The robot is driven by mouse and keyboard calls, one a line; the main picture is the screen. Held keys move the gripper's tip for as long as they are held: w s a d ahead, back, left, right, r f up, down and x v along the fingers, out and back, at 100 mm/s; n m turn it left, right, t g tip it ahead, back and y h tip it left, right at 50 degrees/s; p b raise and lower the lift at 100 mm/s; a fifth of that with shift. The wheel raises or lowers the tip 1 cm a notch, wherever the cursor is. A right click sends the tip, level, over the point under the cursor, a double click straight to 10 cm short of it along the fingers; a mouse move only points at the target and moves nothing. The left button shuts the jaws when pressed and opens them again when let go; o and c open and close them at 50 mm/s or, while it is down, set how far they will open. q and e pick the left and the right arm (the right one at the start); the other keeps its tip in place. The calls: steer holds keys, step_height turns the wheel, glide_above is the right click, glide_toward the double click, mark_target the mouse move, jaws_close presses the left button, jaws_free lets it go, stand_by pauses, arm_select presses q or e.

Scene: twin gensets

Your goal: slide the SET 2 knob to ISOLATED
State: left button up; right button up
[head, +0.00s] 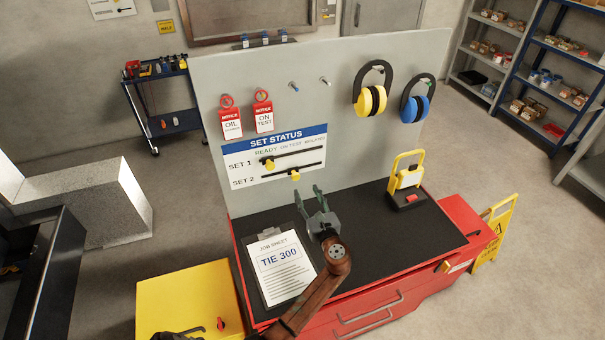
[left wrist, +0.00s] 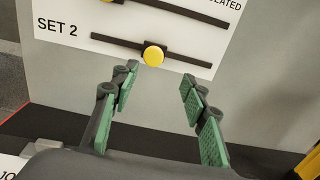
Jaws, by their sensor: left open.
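The SET STATUS panel (head: 276,156) is on the upright grey board, with READY, ON TEST and ISOLATED across its top. The yellow SET 2 knob (head: 295,175) sits near the middle of its dark slot, about under ON TEST. It also shows in the left wrist view (left wrist: 153,55), with free slot on both sides. The yellow SET 1 knob (head: 268,163) sits toward the left, READY end of the slot above. My left gripper (head: 311,195) is open and empty, below and in front of the SET 2 knob, apart from it.
A job sheet clipboard (head: 279,268) lies on the black bench top. A yellow-framed device (head: 406,182) stands at the bench's right. Red tags (head: 264,116) and ear defenders (head: 371,99) hang above on the board. The board right of the panel is clear.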

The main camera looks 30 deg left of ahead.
mark_target(296, 178)
arm_select(q)
steer(key=x, duration=0.6)
steer(key=shift+s+a+r, duration=0.15)
steer(key=shift+s+a, duration=0.2)
steer(key=shift+a, duration=0.05)
steer(key=shift+w+a, duration=0.25)
steer(key=shift+a, duration=0.05)
steer(key=shift+w+a, duration=0.15)
steer(key=shift+a, duration=0.1)
steer(key=shift+d, duration=0.1)
steer(key=c, duration=0.7)
jaws_close()
arm_select(e)
steer(key=s, duration=0.3)
steer(key=shift+w, duration=0.15)
